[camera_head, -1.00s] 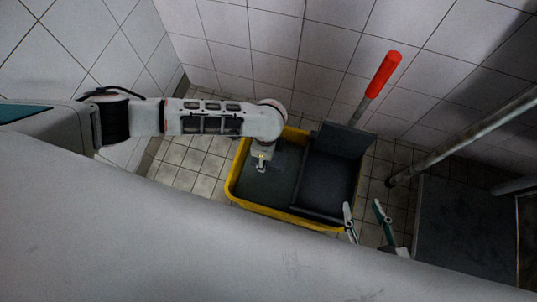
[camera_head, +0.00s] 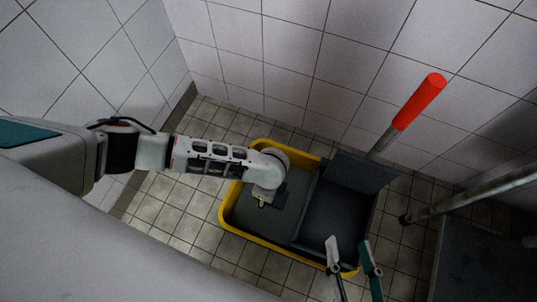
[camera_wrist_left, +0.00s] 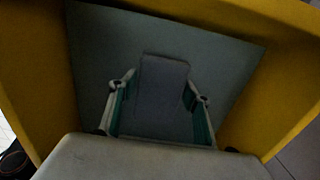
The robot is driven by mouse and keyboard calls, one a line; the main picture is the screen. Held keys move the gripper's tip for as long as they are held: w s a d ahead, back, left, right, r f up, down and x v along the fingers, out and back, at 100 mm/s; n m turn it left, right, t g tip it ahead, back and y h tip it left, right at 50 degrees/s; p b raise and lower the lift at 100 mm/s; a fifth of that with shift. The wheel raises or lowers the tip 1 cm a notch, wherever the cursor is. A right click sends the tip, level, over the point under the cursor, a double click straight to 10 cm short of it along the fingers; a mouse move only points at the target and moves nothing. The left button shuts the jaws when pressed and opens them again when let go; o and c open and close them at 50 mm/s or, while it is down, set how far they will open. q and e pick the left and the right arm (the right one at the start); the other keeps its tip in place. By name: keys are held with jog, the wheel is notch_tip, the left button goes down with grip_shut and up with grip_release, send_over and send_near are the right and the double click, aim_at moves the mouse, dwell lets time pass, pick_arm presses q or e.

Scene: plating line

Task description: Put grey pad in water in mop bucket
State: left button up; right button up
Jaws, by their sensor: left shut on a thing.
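The yellow mop bucket (camera_head: 226,217) stands on the tiled floor, with grey-green water (camera_head: 240,208) in its left part. The left wrist view shows its yellow wall (camera_wrist_left: 292,88) and the water (camera_wrist_left: 222,62). My left gripper (camera_wrist_left: 160,96) is shut on the grey pad (camera_wrist_left: 162,78), inside the bucket's outline over the water part. I cannot tell whether the pad touches the water. In the head view my left wrist hides most of that gripper and pad. My right gripper (camera_head: 349,246) is open and empty above the bucket's front right corner.
A dark grey wringer (camera_head: 328,216) fills the bucket's right part; its red-gripped handle (camera_head: 420,101) rises toward the back wall. A metal pole (camera_head: 470,201) slants at the right beside a dark platform (camera_head: 488,262). Tiled walls close the back and left.

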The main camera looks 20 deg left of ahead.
pick_arm(q)
jog(key=shift+f, duration=0.3)
jog(key=o, duration=1.5)
jog(key=shift+f, duration=0.1)
